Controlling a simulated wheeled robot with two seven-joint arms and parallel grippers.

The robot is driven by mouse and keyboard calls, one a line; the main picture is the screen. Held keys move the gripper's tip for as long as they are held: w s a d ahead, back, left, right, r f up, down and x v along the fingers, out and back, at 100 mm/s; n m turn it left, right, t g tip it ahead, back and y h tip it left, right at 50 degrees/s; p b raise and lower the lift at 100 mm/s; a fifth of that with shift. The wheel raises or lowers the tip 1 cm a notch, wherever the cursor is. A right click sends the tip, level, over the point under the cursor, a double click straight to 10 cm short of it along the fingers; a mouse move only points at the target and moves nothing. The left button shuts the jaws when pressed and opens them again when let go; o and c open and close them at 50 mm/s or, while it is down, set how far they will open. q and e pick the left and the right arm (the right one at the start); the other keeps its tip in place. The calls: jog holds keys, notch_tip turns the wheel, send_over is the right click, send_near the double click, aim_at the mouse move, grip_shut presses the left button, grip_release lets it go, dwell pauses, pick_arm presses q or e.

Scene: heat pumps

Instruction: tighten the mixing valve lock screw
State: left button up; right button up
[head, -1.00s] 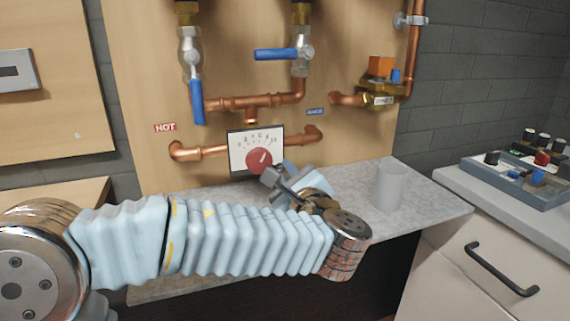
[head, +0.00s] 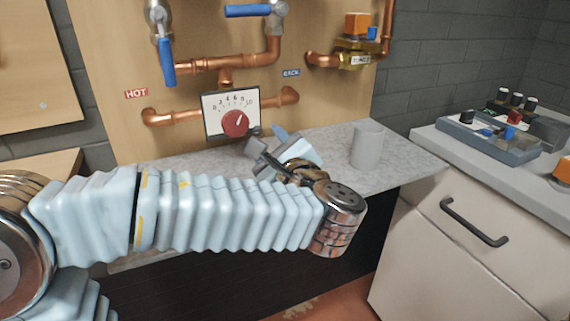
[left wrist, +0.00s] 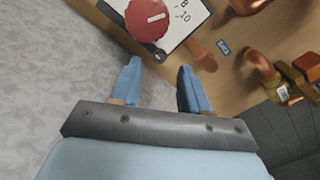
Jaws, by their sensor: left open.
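The mixing valve's white dial plate (head: 222,103) with a red knob (head: 235,123) sits on the copper pipe at the wooden panel. In the left wrist view the red knob (left wrist: 148,19) is just ahead of the fingers. A small dark screw head (left wrist: 160,56), apparently the lock screw, shows at the plate's edge, between the fingertips in that picture. My left gripper (left wrist: 160,68) is open and empty, its blue fingers apart. In the head view the left gripper (head: 275,138) is low and right of the dial, partly hidden by its own wrist. My right gripper is not in view.
A grey counter (head: 340,150) lies below the dial, with a grey cup (head: 367,145) on its right part. Blue-handled valves (head: 167,62) and copper pipes are above. A brass valve with an orange box (head: 358,24) is upper right. A tray of parts (head: 490,138) stands on the right cabinet.

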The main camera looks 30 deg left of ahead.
pick_arm(q)
jog(key=b+v, duration=0.1)
jog(key=v, duration=0.9)
jog(key=shift+s+d, duration=0.1)
jog(key=shift+s, duration=0.05)
